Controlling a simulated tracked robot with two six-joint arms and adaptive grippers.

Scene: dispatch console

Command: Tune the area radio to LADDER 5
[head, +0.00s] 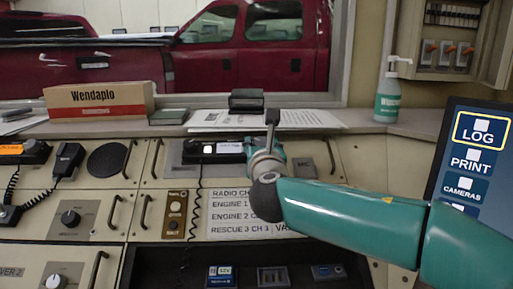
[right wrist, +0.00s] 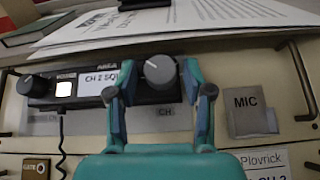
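The area radio (head: 215,150) is a black unit at the back of the console, marked AREA in the right wrist view (right wrist: 150,97). Its label strip (right wrist: 97,83) reads "CH 2 SQ", the rest hidden by a finger. A grey channel knob (right wrist: 160,72) with a white pointer mark sits above the "CH" label. My right gripper (right wrist: 158,78) is open, one finger on each side of the knob with gaps visible. In the head view my right gripper (head: 268,152) hides the knob.
A MIC plate (right wrist: 250,110) is right of the radio. A volume knob (right wrist: 33,86) and lit button (right wrist: 64,89) are on its left. A coiled cord (head: 198,195) hangs below. A sanitizer bottle (head: 388,95) and a touchscreen (head: 475,165) stand at the right.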

